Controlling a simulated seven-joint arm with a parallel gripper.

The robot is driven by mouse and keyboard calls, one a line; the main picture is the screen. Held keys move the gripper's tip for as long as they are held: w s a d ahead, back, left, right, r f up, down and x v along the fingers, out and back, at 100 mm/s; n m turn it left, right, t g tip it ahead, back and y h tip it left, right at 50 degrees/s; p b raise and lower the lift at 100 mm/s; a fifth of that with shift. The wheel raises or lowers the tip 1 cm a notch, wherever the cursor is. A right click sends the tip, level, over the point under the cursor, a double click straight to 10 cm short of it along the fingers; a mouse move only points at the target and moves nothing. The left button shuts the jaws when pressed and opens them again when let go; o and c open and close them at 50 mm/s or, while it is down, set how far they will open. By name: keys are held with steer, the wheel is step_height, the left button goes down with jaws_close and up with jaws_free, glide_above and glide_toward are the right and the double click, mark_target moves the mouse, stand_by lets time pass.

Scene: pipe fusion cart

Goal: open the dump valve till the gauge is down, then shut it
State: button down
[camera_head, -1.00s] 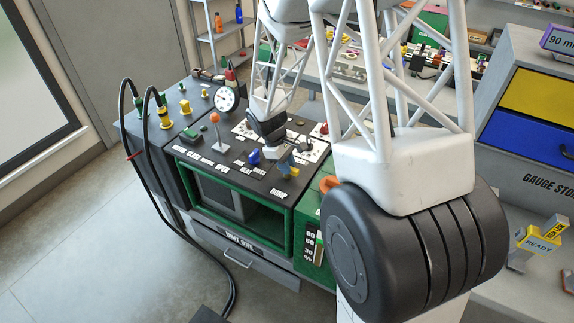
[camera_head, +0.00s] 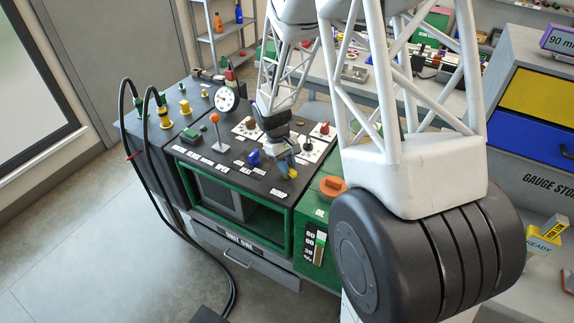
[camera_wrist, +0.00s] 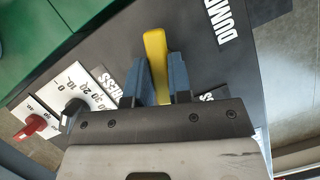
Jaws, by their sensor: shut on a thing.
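The dump valve's yellow handle (camera_head: 292,174) is at the front right of the dark cart top, by the DUMP label (camera_head: 279,193). In the wrist view the yellow handle (camera_wrist: 155,48) stands between my two blue fingers, its end sticking out past them. My gripper (camera_wrist: 156,82) is shut on it; in the head view my gripper (camera_head: 287,163) partly hides the handle and its base. The round white gauge (camera_head: 226,99) stands at the back of the cart top; its needle is too small to read surely.
A blue knob (camera_head: 254,158) and an orange-topped lever (camera_head: 215,119) stand left of my gripper. A red knob (camera_head: 320,128) is behind it. An orange cap (camera_head: 332,186) is on the green tank at right. Black hoses (camera_head: 148,150) hang at the left.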

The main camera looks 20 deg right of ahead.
steer(key=m+y, duration=0.2)
steer(key=m, duration=0.4)
steer(key=shift+d, duration=0.1)
steer(key=m+y, duration=0.1)
steer(key=m, duration=0.2)
steer(key=m+y, duration=0.1)
steer(key=m, duration=0.3)
steer(key=shift+t+y, duration=0.3)
steer(key=shift+d, duration=0.1)
steer(key=c, duration=1)
jaws_free()
steer(key=shift+c, duration=0.2)
steer(key=shift+r, duration=0.15)
steer(key=v, duration=0.7)
steer(key=shift+r, duration=0.25)
steer(key=shift+w+d, duration=0.1)
steer(key=shift+w, duration=0.05)
steer(key=shift+r, duration=0.1)
